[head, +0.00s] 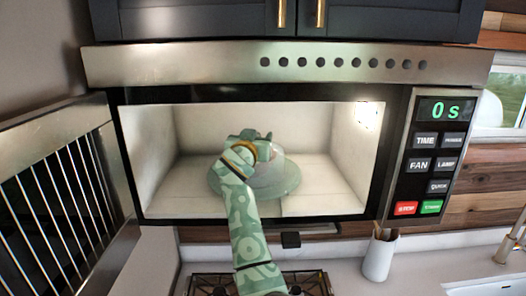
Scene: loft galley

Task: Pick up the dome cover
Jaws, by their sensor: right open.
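The dome cover (270,175) looks like a pale, see-through dome inside the open microwave (280,54). It sits on the round greenish turntable (287,189). My right arm reaches in from below through the opening. My right gripper (250,136) is open at the dome's upper left, close to its top. My own wrist hides the left part of the dome, and I cannot tell whether the fingers touch it. My left gripper is not in view.
The microwave door (60,175) stands open at the left. The control panel (433,155) at the right reads "0 s". Dark cabinets (200,18) are above. Below are a stove (310,284) and a white utensil holder (379,257). The cavity's right side is free.

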